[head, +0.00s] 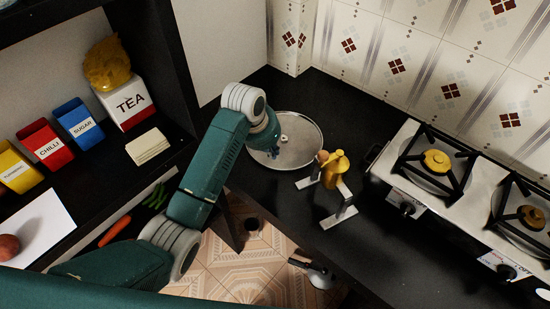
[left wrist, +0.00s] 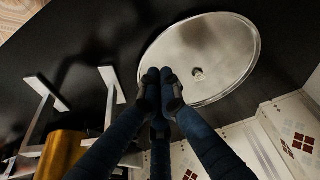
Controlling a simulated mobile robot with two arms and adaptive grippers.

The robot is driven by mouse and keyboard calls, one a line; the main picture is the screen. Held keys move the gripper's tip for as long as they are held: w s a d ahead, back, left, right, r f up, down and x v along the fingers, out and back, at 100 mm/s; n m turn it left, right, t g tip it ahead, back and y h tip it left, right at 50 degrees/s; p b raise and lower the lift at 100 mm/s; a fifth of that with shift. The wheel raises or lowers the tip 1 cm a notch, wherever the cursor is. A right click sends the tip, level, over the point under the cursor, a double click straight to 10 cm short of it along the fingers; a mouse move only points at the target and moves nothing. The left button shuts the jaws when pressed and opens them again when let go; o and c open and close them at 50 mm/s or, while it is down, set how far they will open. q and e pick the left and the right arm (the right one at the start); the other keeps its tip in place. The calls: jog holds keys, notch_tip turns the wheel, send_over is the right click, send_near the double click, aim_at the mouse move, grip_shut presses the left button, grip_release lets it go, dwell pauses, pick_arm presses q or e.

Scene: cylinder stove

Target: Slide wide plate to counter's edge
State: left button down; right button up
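The wide plate (head: 306,140) is a round, shallow metal dish with a small knob at its middle. It lies flat on the dark counter near the wall in the head view. The left wrist view shows most of the plate (left wrist: 215,45). My left gripper (head: 274,152) is over the plate's left part in the head view. In the left wrist view, the dark fingertips of my left gripper (left wrist: 160,76) are together, with nothing seen between them, and overlap the plate's rim. I cannot tell whether they touch the plate.
A pale metal stand (head: 342,215) with a yellow object (head: 335,168) is on the counter right of the plate. The stove (head: 408,187) is farther right. A shelf with a tea box (head: 127,103) and spice boxes is at left. Tiled floor (head: 240,257) shows below the counter's edge.

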aim_at(277, 163)
pick_arm(q)
notch_tip(277, 163, up, 2)
jog(key=w+d+r, duration=0.1)
jog(key=w, duration=0.2)
jog(key=x, duration=1)
jog(key=shift+s+f+p, duration=0.15)
jog(key=shift+s+p, duration=0.05)
jog(key=shift+p, duration=0.2)
jog(key=s+a+p, duration=0.2)
jog(key=s+p, duration=0.1)
jog(key=shift+s+a, duration=0.15)
jog(key=shift+s, duration=0.05)
pick_arm(e)
jog(key=shift+t, duration=0.3)
jog(key=r, duration=0.1)
jog(key=w+r, duration=0.2)
jog(key=r, duration=0.1)
jog(key=shift+w+d, duration=0.2)
jog(key=shift+w, duration=0.05)
pick_arm(q)
jog(key=shift+w, duration=0.1)
pick_arm(e)
jog(key=shift+f, duration=0.1)
